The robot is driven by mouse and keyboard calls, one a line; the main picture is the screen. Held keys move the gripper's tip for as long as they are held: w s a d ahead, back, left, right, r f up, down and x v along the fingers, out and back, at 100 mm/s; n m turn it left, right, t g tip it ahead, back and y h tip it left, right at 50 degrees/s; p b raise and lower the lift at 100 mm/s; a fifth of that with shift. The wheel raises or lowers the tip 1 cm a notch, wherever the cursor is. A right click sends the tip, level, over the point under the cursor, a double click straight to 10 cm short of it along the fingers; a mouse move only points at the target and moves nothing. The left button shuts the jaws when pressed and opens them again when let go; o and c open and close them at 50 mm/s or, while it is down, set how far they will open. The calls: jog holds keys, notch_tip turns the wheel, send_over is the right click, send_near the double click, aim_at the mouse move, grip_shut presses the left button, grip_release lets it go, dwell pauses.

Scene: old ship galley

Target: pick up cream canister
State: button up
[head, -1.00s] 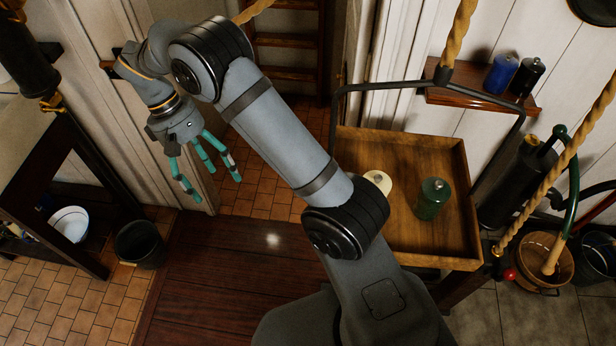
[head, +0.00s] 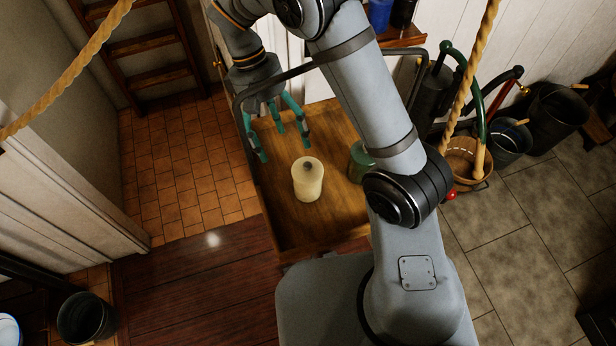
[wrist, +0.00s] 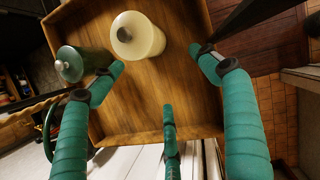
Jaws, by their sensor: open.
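The cream canister (head: 308,182) stands upright in the wooden tray, with a dark knob on its lid. It also shows in the wrist view (wrist: 140,40), near the top. My gripper (head: 278,135) is open and empty, with its teal fingers spread. It is above the tray's far left part, behind and a little left of the canister and apart from it. In the wrist view the fingers (wrist: 165,110) point towards the tray, and the canister lies beyond them. A green canister (head: 360,160) stands right of the cream one, partly hidden by my arm in the head view.
The wooden tray (head: 283,225) has raised walls, and a dark metal rail (head: 300,70) runs around its far side. Ropes (head: 470,75) hang nearby. A blue canister (head: 380,14) stands on a wall shelf. Buckets (head: 510,135) stand at right.

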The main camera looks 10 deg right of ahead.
aim_at(304, 163)
jog(key=s+d, duration=0.2)
jog(key=s, duration=0.1)
jog(key=s+d+p, duration=0.1)
jog(key=s, duration=0.1)
jog(key=shift+s+d, duration=0.1)
jog(key=shift+d, duration=0.2)
jog(key=x, duration=0.4)
jog(key=shift+r, duration=0.1)
jog(key=shift+s+d+f, duration=0.1)
jog(key=shift+s+f, duration=0.05)
jog(key=shift+f, duration=0.45)
jog(key=shift+c, duration=0.2)
jog(key=c, duration=1.4)
